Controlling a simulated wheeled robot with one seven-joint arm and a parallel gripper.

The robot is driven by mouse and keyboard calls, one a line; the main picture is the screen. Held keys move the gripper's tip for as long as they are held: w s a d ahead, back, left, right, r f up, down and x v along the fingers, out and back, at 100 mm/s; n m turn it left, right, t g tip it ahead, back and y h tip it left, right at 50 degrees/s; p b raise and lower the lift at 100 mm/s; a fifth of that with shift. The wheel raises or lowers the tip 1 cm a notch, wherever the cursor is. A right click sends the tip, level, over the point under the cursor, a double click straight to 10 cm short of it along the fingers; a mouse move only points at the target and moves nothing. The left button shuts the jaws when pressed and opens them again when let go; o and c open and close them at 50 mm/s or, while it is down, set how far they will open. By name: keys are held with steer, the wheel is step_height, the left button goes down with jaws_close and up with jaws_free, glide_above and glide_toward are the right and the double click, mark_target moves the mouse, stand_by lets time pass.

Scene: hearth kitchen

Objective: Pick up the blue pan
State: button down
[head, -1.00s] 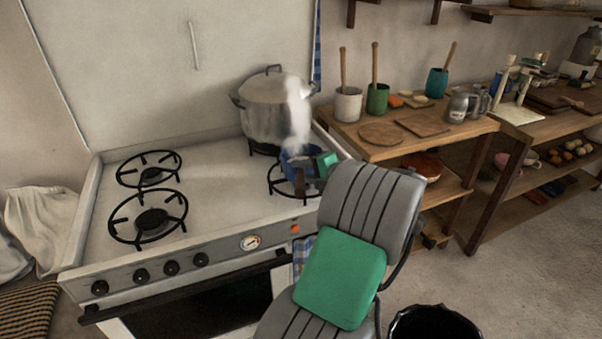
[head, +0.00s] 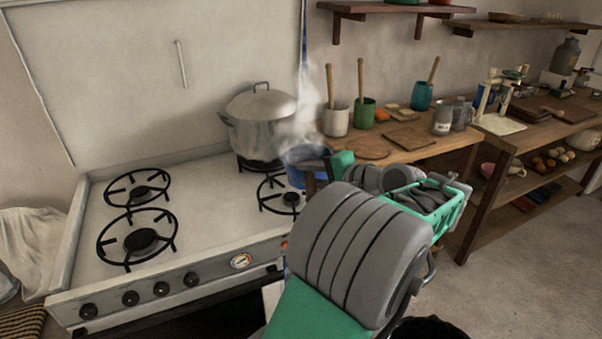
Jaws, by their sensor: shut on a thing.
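The blue pan (head: 300,176) is at the right front of the stove, raised above the burner (head: 284,196), with pale steam rising from it. My gripper (head: 328,172) is shut on the pan at its right side, seemingly at the brown handle. My own arm hides the fingertips and much of the handle. The pan looks about level; what it holds cannot be seen.
A large lidded metal pot (head: 262,124) stands on the back right burner, close behind the pan. The left burners (head: 140,240) are empty. A wooden shelf table (head: 430,150) with utensil pots, boards and jugs stands right of the stove.

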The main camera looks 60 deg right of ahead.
mark_target(316, 173)
steer(key=shift+s+a+r+p, duration=0.25)
steer(key=shift+s+r+p, duration=0.1)
steer(key=shift+s+p, duration=0.2)
steer(key=shift+s+a+r+p, duration=0.3)
steer(key=shift+s+p, duration=0.2)
steer(key=shift+s, duration=0.15)
steer(key=shift+s+a+r+p, duration=0.25)
steer(key=shift+s+r+p, duration=0.1)
steer(key=shift+s+p, duration=0.2)
stand_by(0.9)
